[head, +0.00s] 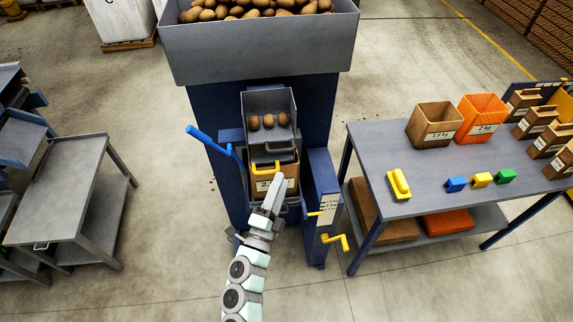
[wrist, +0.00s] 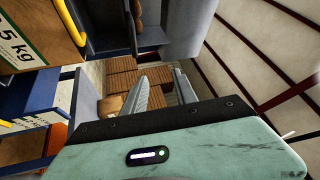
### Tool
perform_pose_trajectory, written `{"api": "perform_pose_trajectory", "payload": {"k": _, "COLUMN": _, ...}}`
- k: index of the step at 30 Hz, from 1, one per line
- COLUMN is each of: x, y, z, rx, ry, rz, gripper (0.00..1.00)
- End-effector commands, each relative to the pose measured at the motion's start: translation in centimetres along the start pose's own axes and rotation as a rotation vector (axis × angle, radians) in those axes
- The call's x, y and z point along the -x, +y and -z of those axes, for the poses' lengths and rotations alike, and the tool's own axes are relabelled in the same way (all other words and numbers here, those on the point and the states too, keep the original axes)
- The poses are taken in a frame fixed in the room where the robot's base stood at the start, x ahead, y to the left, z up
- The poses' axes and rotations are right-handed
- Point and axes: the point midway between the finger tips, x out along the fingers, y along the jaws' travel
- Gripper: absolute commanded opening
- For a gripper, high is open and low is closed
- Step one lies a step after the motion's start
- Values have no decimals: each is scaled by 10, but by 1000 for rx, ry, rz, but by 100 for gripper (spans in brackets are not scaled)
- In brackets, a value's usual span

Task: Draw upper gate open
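I cannot tell from the frames which handle is the upper gate's. My gripper (head: 279,180) is in front of the box, below both handles, and hides part of the label. In the wrist view its two fingers (wrist: 160,82) are apart with nothing between them.
A blue lever (head: 207,139) sticks out left of the chute. A blue side post with a yellow crank (head: 335,241) stands right. A hopper of potatoes (head: 255,45) is above. A grey table (head: 375,160) with boxes stands right, a grey cart (head: 62,180) left.

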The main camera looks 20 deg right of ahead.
Motion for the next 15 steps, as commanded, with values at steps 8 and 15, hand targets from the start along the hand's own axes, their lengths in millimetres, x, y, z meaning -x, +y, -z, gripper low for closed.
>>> {"api": "perform_pose_trajectory", "payload": {"k": 8, "x": -18, "y": 33, "z": -49, "rx": -245, "ry": -92, "rz": -118, "gripper": 34}}
{"api": "perform_pose_trajectory", "payload": {"k": 15, "x": -51, "y": 34, "z": -52, "rx": -239, "ry": -93, "rz": -116, "gripper": 34}}
